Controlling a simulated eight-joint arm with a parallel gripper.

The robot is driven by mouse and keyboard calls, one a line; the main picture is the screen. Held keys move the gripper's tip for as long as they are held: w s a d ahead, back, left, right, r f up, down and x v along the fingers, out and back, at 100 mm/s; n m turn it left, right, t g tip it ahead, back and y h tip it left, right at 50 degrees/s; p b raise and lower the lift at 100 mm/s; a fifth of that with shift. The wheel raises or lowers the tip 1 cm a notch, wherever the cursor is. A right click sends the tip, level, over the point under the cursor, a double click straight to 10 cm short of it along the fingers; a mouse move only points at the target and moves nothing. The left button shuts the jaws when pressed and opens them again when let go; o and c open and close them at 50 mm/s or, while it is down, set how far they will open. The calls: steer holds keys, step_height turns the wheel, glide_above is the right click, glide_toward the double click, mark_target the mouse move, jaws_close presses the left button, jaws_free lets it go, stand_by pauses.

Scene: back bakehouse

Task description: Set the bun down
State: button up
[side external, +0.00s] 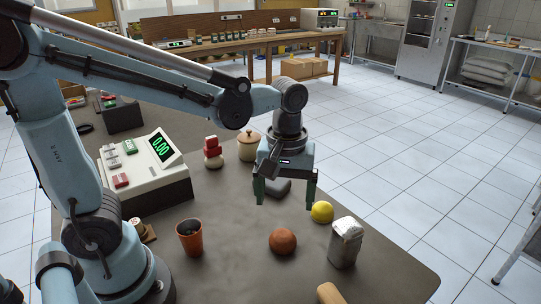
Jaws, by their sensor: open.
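The bun (283,241), a round reddish-brown ball shape, rests on the dark grey worktop (225,265) near its front right part. My gripper (285,196) points down with its two green fingers spread wide, and nothing is held between them. The fingertips show just above the bun in the side view, apart from it. I cannot tell whether they are straight over it or behind it. A dark grey flat object (278,187) shows between the fingers, partly hidden by the gripper.
An orange cup (190,237) is left. A tan rounded object (329,293) lies at front.

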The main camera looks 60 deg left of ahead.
steer(key=shift+s+a+r+m+t, duration=0.35)
steer(key=shift+a+m+t, duration=0.5)
steer(key=shift+m+t, duration=0.5)
steer(key=shift+s+a+r+m+t, duration=0.3)
steer(key=shift+a+m+t, duration=0.65)
steer(key=shift+m, duration=0.7)
steer(key=shift+s+a+r+m+t, duration=0.35)
steer(key=shift+a+m+t, duration=0.35)
steer(key=shift+m+t, duration=0.7)
